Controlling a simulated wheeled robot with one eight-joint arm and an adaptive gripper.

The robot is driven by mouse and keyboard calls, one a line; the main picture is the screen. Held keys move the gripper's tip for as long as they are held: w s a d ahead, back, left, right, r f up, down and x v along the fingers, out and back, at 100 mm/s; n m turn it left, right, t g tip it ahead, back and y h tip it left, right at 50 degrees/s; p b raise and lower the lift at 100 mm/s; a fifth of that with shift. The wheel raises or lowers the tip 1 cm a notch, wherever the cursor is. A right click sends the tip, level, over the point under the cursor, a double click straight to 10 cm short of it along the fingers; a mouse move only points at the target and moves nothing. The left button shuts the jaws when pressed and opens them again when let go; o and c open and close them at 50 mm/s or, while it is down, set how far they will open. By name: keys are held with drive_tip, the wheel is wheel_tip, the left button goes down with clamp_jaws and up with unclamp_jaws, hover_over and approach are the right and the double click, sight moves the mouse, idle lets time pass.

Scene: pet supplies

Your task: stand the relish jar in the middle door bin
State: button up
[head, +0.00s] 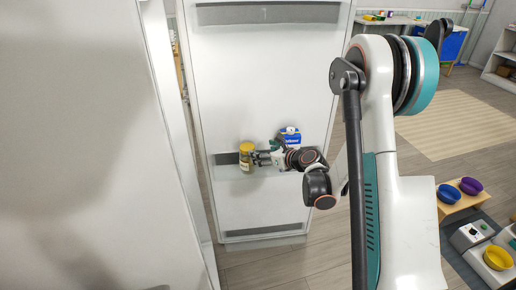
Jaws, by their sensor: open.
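The relish jar (246,150), yellowish with a yellow lid, stands upright at the middle door bin (228,172) of the open white fridge door. Its base is hidden behind the bin's pale front. My gripper (257,158) reaches in from the right at the jar's right side, with its fingers open at the jar. I cannot tell whether the fingers touch it. My wrist hides part of the bin's right half.
Other door bins are above (268,14) and below (265,231). The white fridge side (90,150) fills the left. Colored bowls (449,193) are at lower right.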

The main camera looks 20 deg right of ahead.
drive_tip(key=s+a+r+n+g+h, duration=0.1)
drive_tip(key=s+a+r+n+g, duration=0.15)
drive_tip(key=s+r+n, duration=0.45)
drive_tip(key=s+a+r+n+g+h, duration=0.1)
drive_tip(key=s+a+r+n, duration=0.2)
drive_tip(key=s+r+n, duration=0.45)
drive_tip(key=s+d+r+n+g+h, duration=0.1)
drive_tip(key=s+r+n+g+h, duration=0.1)
drive_tip(key=s+n, duration=1.5)
drive_tip(key=s+h, duration=0.1)
drive_tip(key=s, duration=0.5)
drive_tip(key=shift+r, duration=0.35)
